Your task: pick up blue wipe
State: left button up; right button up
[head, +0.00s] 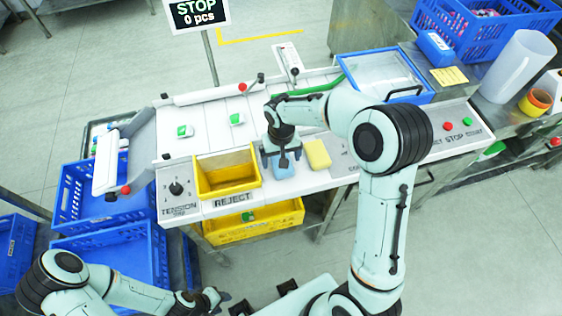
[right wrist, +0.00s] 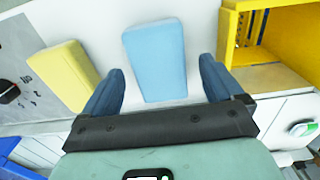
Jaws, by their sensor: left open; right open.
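The blue wipe (head: 284,169) lies flat on the white worktop, between the yellow reject bin and a yellow wipe. My right gripper (head: 281,156) points down over it, open. In the right wrist view the blue wipe (right wrist: 154,58) lies between the two open fingers (right wrist: 162,68), with a gap on each side. I cannot tell how high the fingers are above the worktop. My left gripper (head: 208,301) is open and empty at the bottom of the head view, well away from the wipe.
The yellow wipe (head: 318,154) lies just right of the blue one, close to the right gripper. The open yellow reject bin (head: 228,192) is on the left. A control panel (head: 455,130) with buttons is at the right. Blue crates (head: 110,250) stand at lower left.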

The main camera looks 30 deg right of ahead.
jog(key=shift+f, duration=0.3)
jog(key=c, duration=1.1)
jog(key=shift+r, duration=0.15)
pick_arm(q)
jog(key=w+r+p, duration=0.2)
jog(key=shift+w+r, duration=0.15)
jog(key=shift+r, duration=0.2)
pick_arm(e)
notch_tip(320, 180, up, 20)
jog(key=shift+f, duration=0.1)
jog(key=shift+s, duration=0.1)
